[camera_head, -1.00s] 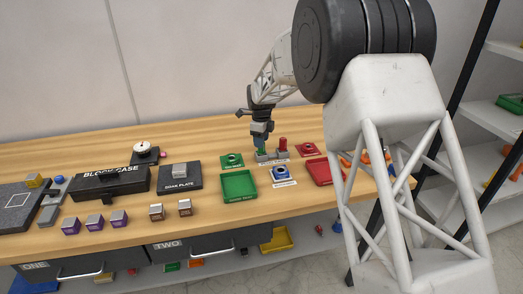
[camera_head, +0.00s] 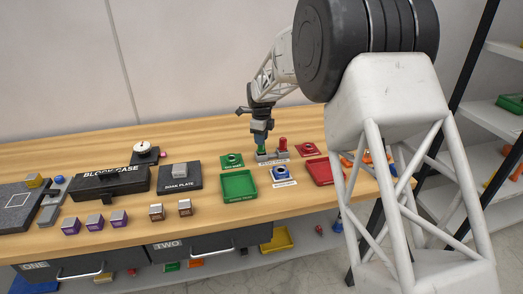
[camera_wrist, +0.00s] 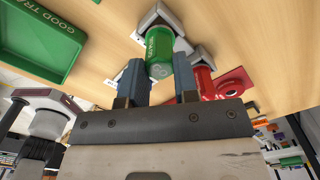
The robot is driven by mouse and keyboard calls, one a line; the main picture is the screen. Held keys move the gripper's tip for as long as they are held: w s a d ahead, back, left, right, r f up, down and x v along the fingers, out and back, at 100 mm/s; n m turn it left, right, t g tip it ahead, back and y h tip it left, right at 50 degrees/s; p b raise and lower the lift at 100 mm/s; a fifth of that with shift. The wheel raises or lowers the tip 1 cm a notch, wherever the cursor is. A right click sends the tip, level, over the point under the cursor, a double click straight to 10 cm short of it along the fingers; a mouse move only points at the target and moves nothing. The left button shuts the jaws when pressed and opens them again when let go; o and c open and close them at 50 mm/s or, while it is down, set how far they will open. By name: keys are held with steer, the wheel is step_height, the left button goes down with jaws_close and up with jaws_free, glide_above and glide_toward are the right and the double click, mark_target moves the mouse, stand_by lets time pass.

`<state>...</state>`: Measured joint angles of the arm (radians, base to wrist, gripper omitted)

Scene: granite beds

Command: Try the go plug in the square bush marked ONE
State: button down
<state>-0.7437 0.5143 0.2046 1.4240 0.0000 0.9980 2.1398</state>
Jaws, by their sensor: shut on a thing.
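My gripper (camera_head: 261,142) points down at the back right of the bench. It is shut on the green go plug (camera_wrist: 158,45), whose upper end sits between the blue fingers in the wrist view. The plug's other end is at a grey holder block (camera_head: 264,157). A red plug (camera_head: 283,144) stands beside it, and also shows in the wrist view (camera_wrist: 204,82). Three square flanged pieces with round middles lie around the holders: green (camera_head: 232,161), blue (camera_head: 282,174) and red (camera_head: 307,149). Their labels are too small to read, so I cannot tell which is ONE.
A green tray (camera_head: 239,186) lies front left of the holders and a red tray (camera_head: 320,172) to the right. Further left are a soak plate (camera_head: 180,183), a black block case (camera_head: 110,188) and several small blocks. Drawers marked ONE and TWO are below.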

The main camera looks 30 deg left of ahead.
steer(key=shift+r, duration=0.7)
steer(key=shift+r, duration=2.9)
steer(key=shift+d, duration=0.1)
steer(key=s+d+r+n, duration=0.1)
steer(key=s+d, duration=0.4)
steer(key=d, duration=0.6)
steer(key=shift+s+d, duration=0.15)
steer(key=shift+d, duration=0.1)
steer(key=shift+r, duration=0.15)
steer(key=shift+f, duration=2.8)
steer(key=shift+f, duration=1.45)
